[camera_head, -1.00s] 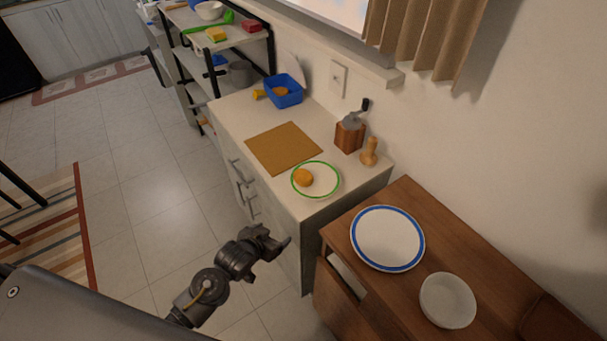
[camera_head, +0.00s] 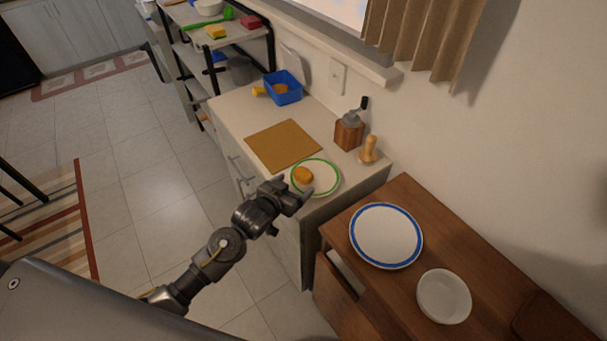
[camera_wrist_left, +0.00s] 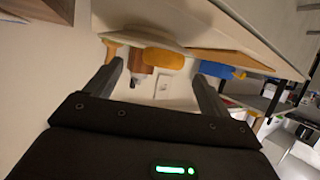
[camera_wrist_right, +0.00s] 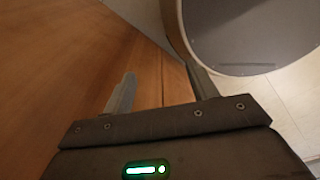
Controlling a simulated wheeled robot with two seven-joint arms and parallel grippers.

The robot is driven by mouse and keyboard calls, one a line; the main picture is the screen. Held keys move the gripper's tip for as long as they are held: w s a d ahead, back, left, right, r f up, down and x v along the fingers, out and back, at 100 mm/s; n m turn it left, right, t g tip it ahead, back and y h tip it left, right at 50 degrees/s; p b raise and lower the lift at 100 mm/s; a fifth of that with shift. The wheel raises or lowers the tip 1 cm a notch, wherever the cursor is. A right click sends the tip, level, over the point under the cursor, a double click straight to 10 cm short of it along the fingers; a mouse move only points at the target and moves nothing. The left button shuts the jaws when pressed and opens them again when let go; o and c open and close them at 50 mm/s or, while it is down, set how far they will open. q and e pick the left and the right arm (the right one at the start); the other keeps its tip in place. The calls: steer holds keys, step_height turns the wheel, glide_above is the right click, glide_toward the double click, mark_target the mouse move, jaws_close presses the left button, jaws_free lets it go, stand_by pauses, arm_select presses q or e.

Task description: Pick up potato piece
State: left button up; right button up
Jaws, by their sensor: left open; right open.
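An orange potato piece (camera_head: 302,174) lies on the left side of a white plate with a green rim (camera_head: 325,190), at the near end of the counter. My left gripper (camera_head: 299,193) is open and empty, just in front of the plate's near edge. In the left wrist view the potato piece (camera_wrist_left: 163,59) appears ahead, between the two spread fingers of the left gripper (camera_wrist_left: 157,76), with a gap left between them. My right gripper (camera_wrist_right: 160,74) shows only in its wrist view, open and empty, near a brown wooden surface (camera_wrist_right: 60,70).
A brown board (camera_head: 283,146) lies behind the plate. A blue box (camera_head: 283,88) holds another orange piece. A blue-rimmed plate (camera_head: 386,236) and a white bowl (camera_head: 444,297) sit on the wooden cabinet.

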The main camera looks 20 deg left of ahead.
mark_target(299, 178)
arm_select(q)
steer(key=shift+w, duration=0.2)
steer(key=x, duration=0.1)
steer(key=p+x, duration=0.1)
steer(key=x, duration=0.1)
steer(key=p+x, duration=0.1)
steer(key=shift+w+a+r, duration=0.1)
steer(key=shift+w+a, duration=0.1)
steer(key=shift+w, duration=0.05)
steer(key=shift+w+d, duration=0.1)
steer(key=shift+w, duration=0.1)
steer(key=c, duration=1.1)
